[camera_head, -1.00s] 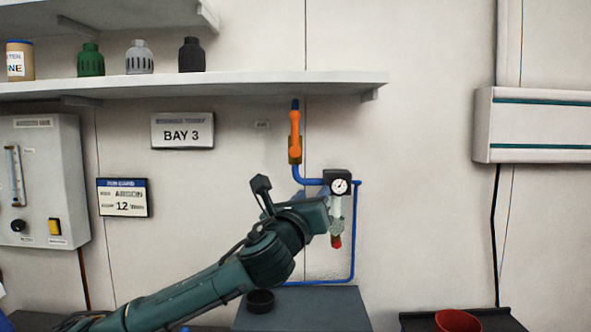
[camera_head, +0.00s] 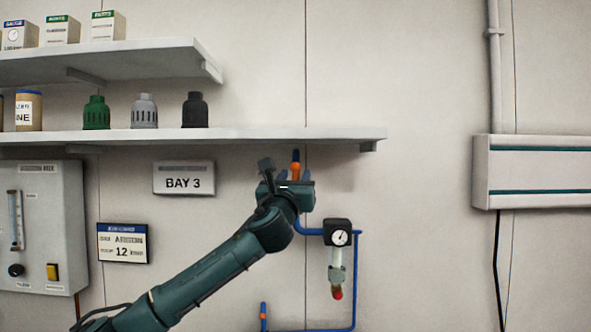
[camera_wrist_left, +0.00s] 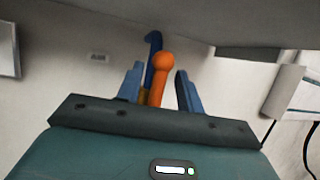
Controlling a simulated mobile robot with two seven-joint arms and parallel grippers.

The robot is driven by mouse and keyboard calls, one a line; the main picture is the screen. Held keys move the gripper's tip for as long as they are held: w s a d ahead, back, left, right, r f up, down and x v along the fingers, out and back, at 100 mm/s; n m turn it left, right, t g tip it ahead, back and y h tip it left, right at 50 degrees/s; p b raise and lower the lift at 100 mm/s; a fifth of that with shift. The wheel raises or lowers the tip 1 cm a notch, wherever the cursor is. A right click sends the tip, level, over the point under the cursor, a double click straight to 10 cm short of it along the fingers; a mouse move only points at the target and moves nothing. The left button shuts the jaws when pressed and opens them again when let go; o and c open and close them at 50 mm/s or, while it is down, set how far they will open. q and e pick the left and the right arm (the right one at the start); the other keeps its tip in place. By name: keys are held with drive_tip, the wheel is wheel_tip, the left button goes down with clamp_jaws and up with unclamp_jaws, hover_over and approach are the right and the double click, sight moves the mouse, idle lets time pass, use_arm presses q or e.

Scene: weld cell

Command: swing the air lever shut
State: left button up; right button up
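The orange air lever (camera_head: 295,169) stands upright on the blue air pipe (camera_head: 309,231), under the shelf; my left gripper hides most of it in the head view. In the left wrist view the lever's rounded orange end (camera_wrist_left: 163,60) shows between the two blue fingers, with a gap on each side. My left gripper (camera_head: 294,178) is open in front of the lever and holds nothing; it also shows in the left wrist view (camera_wrist_left: 159,76). My right gripper is in neither view.
The BAY 3 sign (camera_head: 183,178) is to the left. The wall to the right is bare up to a white box (camera_head: 540,172).

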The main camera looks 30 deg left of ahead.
use_arm(q)
drive_tip(key=shift+w+a+r, duration=0.25)
drive_tip(key=shift+w, duration=0.4)
drive_tip(key=shift+c, duration=0.4)
clamp_jaws()
